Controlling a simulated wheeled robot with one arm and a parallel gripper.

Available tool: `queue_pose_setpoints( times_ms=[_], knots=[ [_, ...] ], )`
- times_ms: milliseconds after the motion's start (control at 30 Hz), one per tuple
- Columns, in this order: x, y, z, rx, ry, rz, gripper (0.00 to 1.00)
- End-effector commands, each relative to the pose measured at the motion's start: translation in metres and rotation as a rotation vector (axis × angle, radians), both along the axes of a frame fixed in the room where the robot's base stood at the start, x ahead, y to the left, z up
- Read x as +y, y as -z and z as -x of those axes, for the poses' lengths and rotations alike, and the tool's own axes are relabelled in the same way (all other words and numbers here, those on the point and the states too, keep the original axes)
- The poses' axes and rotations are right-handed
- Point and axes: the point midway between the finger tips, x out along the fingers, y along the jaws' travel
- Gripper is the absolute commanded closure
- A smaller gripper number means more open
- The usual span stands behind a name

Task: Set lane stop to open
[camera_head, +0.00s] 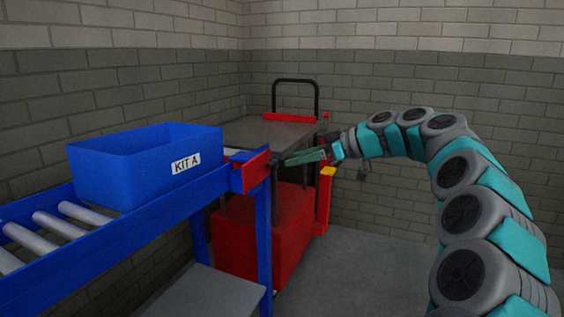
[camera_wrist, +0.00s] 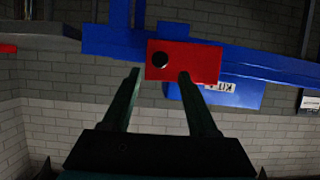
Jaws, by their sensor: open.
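The lane stop looks to be the red plate (camera_head: 257,170) at the end of the blue roller lane (camera_head: 115,245), beside the blue KIT A bin (camera_head: 145,170). In the wrist view the red plate (camera_wrist: 205,62) has a dark round knob or hole (camera_wrist: 160,60) near its left end. My gripper (camera_head: 285,161) reaches in from the right, its fingers pointing at the plate. In the wrist view my gripper (camera_wrist: 158,75) is open, with the dark round spot between its fingertips. Whether the fingers touch the plate cannot be told.
A cart with a dark top (camera_head: 268,135) and black handle (camera_head: 296,82) stands behind the lane end, with a red box-like base (camera_head: 270,245) below. A red post with a yellow top (camera_head: 325,195) is just right of it. The floor at right is clear.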

Motion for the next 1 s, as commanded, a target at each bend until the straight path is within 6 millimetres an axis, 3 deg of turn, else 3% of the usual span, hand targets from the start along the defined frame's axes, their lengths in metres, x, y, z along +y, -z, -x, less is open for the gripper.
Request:
queue_pose_setpoints(
  times_ms=[333, 667, 1000],
  knots=[
    [0.045, 0.020, -0.016, 0.003, -0.002, 0.002, 0.41],
    [0.050, 0.023, -0.018, 0.001, 0.001, 0.001, 0.41],
    [0.050, 0.022, -0.018, 0.001, 0.001, 0.001, 0.79]
  ],
)
